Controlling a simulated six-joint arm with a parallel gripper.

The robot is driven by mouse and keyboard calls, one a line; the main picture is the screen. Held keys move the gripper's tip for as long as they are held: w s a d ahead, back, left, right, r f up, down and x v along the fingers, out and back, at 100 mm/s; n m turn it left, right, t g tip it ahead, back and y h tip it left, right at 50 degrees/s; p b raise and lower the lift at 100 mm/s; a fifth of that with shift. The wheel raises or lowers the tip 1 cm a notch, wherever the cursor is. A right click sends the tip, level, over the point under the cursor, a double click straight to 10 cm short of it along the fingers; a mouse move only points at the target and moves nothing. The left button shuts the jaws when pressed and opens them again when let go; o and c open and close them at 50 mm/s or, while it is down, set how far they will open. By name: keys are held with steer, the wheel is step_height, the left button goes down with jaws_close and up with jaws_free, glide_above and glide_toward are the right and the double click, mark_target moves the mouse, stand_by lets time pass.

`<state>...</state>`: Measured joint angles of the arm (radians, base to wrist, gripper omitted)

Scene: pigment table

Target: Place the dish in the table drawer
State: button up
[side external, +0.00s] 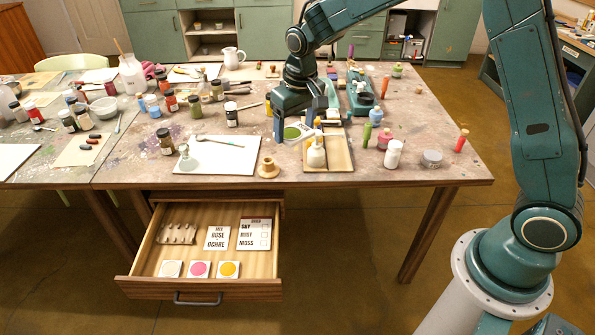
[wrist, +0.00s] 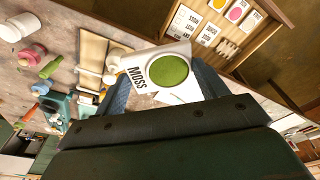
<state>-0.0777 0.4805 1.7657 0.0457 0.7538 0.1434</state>
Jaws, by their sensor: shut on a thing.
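The dish (side external: 292,133) is a square white piece with a round green pigment well, and it carries the word MOSS. It shows large between my fingers in the wrist view (wrist: 173,71). My gripper (side external: 296,130) is shut on it over the table, near the right edge of a white sheet. I cannot tell how far it is above the tabletop. The table drawer (side external: 140,286) is pulled open below the table's front edge. It holds a front row of white, pink and yellow square dishes, two lettered cards and a tray of small pieces behind.
A shallow wooden tray (side external: 340,160) with a cream bottle (side external: 316,154) stands right of my gripper. A stopper-like wooden piece (side external: 268,168) and a white sheet (side external: 222,165) lie nearer the front. Several jars crowd the tabletop. The drawer's front right has bare floor.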

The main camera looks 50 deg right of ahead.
steer(key=w+a+f+n, duration=0.2)
steer(key=a+f+n, duration=0.3)
steer(key=a+f, duration=0.3)
steer(key=n+y, duration=0.1)
steer(key=n, duration=0.4)
glide_above(258, 265)
step_height(258, 265, down, 11)
steer(key=f, duration=1.6)
steer(key=shift+s+d+f, duration=0.15)
steer(key=shift+s+f, duration=0.05)
steer(key=shift+f, duration=0.1)
steer(key=shift+f, duration=0.1)
steer(key=shift+f, duration=1.8)
steer(key=shift+f, duration=0.1)
steer(key=o, duration=1)
